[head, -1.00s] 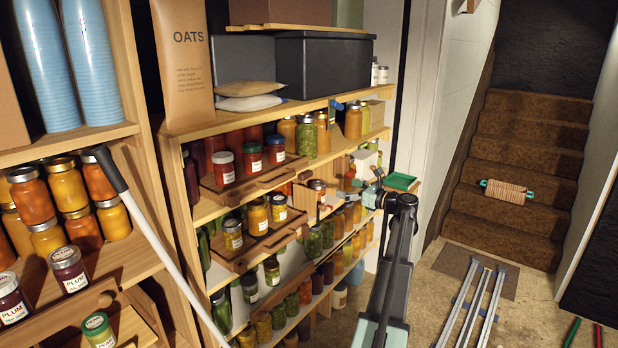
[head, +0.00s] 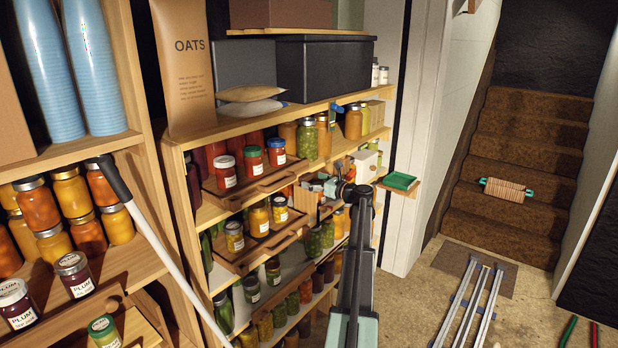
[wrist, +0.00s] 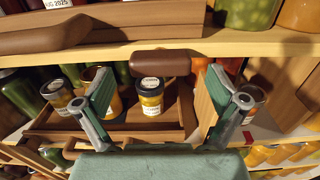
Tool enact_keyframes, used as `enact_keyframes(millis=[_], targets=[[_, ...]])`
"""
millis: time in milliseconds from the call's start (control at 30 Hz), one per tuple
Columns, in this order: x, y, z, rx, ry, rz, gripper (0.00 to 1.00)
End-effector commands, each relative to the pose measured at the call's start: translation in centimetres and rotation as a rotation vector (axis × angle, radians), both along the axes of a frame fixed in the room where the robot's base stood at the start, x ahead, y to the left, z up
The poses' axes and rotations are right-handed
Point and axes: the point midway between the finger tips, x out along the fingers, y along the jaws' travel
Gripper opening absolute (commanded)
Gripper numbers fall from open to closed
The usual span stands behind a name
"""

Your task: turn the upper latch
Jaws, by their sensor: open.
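A dark brown, rounded bar, which looks like the upper latch (wrist: 160,63), lies level across the front just below a shelf edge in the wrist view. My gripper (wrist: 160,88) is open and empty, with its green-padded fingers spread to either side below the bar. Neither finger visibly touches it. In the head view my gripper (head: 318,187) is at the right part of the shelving, and my arm and wrist hide much of that spot, so I cannot make out the bar there.
A pull-out tray (wrist: 110,130) with several jars sits behind and below the fingers. A wooden block (wrist: 208,103) stands beside the right finger. Another tray (head: 255,182) of jars is above.

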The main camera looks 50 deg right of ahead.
Motion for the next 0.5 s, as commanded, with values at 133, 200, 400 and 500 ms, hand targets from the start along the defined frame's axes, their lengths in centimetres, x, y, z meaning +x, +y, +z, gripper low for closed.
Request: enact_keyframes(millis=[133, 200, 400, 500], targets=[[1.4, -0.1, 0.1, 0.0, 0.0, -0.001, 0.96], [1.8, -0.1, 0.0, 0.0, 0.0, 0.0, 0.96], [2.1, 0.0, -0.1, -0.001, 0.0, -0.001, 0.96], [2.0, 0.0, -0.1, -0.001, 0.0, -0.001, 0.96]])
